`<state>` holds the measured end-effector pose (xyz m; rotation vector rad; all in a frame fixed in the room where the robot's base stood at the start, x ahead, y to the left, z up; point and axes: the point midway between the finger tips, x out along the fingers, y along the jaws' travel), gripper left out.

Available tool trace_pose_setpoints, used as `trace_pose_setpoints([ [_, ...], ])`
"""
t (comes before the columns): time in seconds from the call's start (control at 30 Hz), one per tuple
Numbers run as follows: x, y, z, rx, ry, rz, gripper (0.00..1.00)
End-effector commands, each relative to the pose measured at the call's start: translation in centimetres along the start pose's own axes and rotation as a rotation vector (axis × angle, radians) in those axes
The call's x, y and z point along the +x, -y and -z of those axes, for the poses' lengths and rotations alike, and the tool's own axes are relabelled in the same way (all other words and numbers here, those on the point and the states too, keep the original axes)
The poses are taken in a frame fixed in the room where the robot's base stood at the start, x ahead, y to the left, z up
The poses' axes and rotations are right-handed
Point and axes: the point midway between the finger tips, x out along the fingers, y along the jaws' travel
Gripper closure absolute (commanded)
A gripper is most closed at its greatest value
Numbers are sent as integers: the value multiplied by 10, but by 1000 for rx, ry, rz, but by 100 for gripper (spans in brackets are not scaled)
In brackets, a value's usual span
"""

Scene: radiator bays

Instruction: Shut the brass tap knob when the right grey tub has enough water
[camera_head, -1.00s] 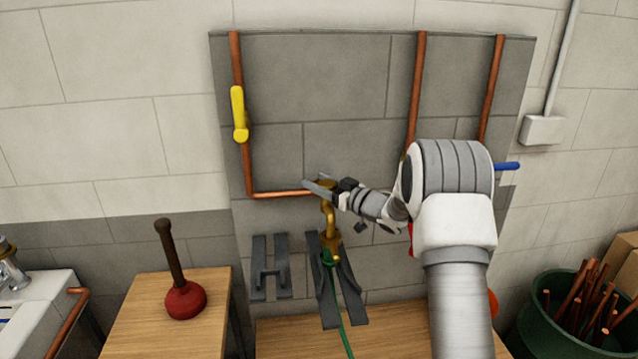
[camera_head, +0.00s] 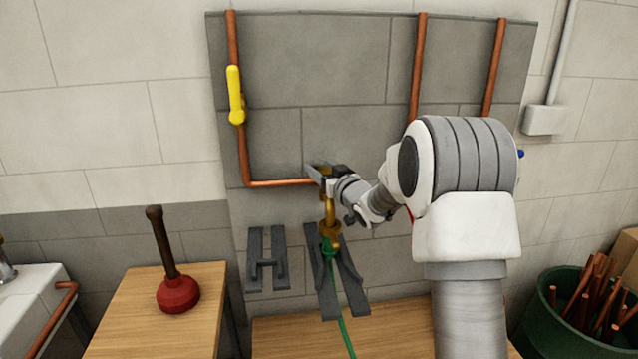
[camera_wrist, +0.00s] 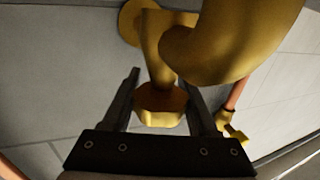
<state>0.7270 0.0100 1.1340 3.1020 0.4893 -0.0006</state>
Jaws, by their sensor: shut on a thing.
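The brass tap (camera_head: 330,215) stands on the grey wall panel at the end of a copper pipe, with a green hose (camera_head: 337,290) at its outlet. My gripper (camera_head: 318,172) is at the top of the tap, reaching in from the right. In the wrist view the brass tap knob (camera_wrist: 160,104) sits between my two dark fingers, and my gripper (camera_wrist: 163,100) is shut on it. The curved brass spout (camera_wrist: 225,45) fills the upper part of that view. No grey tub or water level shows in either view.
A yellow lever valve (camera_head: 235,95) is on the copper pipe at upper left. Grey brackets (camera_head: 267,262) hang beside the hose. A red plunger (camera_head: 178,292) stands on a wooden bench (camera_head: 150,325). A green bin (camera_head: 560,320) of copper offcuts stands at right.

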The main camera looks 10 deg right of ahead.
Motion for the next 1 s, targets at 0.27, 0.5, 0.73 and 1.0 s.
trace_pose_setpoints([
  [0.27,0,-2,-7,-1,-3,-171,96],
  [0.5,-1,-6,-5,-1,1,-299,96],
  [0.73,-2,-9,-3,-1,2,-396,96],
  [1.0,-2,-12,-2,-2,3,-462,96],
])
